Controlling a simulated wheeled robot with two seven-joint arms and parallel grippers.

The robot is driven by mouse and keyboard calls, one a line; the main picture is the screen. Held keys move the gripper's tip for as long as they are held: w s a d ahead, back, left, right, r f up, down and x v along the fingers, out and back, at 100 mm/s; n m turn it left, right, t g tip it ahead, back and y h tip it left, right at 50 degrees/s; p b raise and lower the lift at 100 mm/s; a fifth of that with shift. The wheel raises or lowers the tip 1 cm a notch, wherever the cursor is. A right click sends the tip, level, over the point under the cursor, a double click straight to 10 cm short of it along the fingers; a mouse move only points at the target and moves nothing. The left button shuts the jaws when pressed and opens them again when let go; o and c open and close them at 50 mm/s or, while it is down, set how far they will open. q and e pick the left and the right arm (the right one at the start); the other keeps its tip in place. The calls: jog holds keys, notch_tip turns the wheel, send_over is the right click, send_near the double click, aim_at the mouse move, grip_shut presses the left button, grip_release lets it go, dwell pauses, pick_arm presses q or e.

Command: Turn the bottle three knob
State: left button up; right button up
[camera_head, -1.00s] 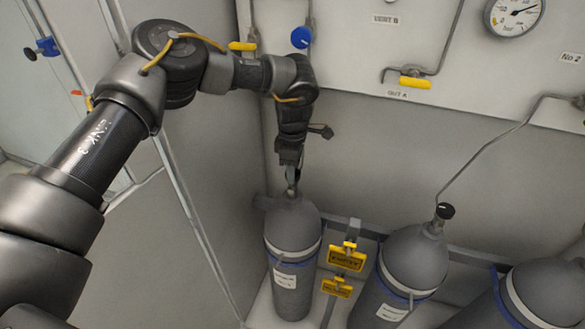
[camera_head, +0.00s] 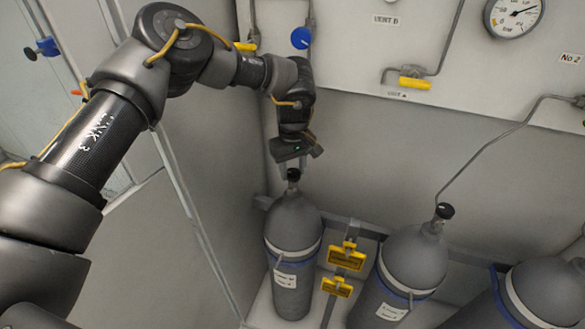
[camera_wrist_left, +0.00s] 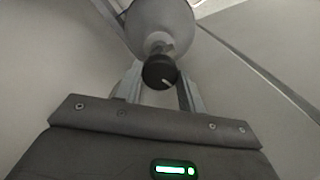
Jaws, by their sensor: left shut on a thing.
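The leftmost grey gas bottle (camera_head: 292,222) stands upright in the head view, with a white band and label. Its black knob (camera_head: 293,175) sits on top of the valve neck. My left gripper (camera_head: 292,170) is over this bottle, its fingers pointing down at the knob. The gripper is shut on the knob. The label is too small to read the bottle's number. My right gripper is not in view.
A middle bottle (camera_head: 416,258) with a black knob (camera_head: 444,211) and pipe, and a right bottle (camera_head: 548,290), stand alongside. The back panel has a yellow valve handle (camera_head: 415,84), a blue knob (camera_head: 301,38) and a gauge (camera_head: 513,14).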

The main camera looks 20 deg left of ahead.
aim_at(293, 172)
pick_arm(q)
jog(key=shift+m, duration=1.7)
jog(key=o, duration=1)
jog(key=shift+c, duration=0.2)
jog(key=shift+r, duration=0.3)
notch_tip(293, 172, up, 10)
jog(key=b, duration=0.3)
jog(key=shift+r, duration=0.15)
